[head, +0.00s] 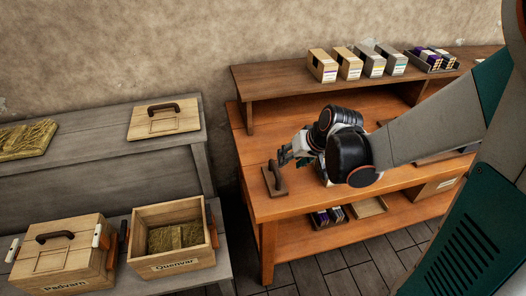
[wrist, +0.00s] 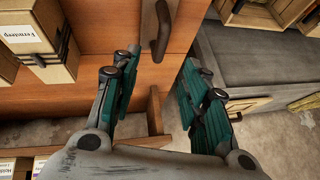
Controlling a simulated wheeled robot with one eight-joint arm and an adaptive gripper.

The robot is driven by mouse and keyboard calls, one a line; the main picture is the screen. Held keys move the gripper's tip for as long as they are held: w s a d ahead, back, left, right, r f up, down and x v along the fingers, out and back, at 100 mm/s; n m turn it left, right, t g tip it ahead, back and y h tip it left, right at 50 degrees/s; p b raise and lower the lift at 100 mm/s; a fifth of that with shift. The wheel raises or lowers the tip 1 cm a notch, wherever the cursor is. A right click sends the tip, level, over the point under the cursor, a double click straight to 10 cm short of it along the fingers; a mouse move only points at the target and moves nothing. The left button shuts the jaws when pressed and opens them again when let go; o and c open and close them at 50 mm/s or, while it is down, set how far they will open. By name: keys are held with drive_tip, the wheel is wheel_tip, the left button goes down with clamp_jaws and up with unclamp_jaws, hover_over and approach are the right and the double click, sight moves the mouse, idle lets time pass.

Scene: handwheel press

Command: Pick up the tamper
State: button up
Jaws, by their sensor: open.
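The tamper (head: 273,181), a flat wooden plate with a dark upright handle, sits at the front left corner of the orange wooden bench. Its dark handle (wrist: 162,30) shows at the top middle of the wrist view, just beyond the fingertips. My gripper (head: 286,156) is close to the tamper, above and slightly right of it in the head view. In the wrist view my gripper (wrist: 160,66) is open with nothing between its green-padded fingers. The handle lies roughly in line with the gap, and I see no contact.
The orange bench (head: 310,205) has a raised back shelf (head: 290,84) with several labelled boxes. A grey bench (head: 110,165) at left carries a wooden lid (head: 165,120). Below stand a closed crate (head: 65,258) and an open crate (head: 160,215) holding straw. A gap separates the benches.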

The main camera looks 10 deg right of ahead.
sight(276, 168)
drive_tip(key=b+x, duration=0.2)
drive_tip(key=x, duration=0.6)
drive_tip(key=shift+b, duration=0.4)
drive_tip(key=shift+b+x, duration=1.35)
drive_tip(key=shift+x, duration=1.45)
drive_tip(key=shift+w+r, duration=0.15)
drive_tip(key=shift+c, duration=0.2)
clamp_jaws()
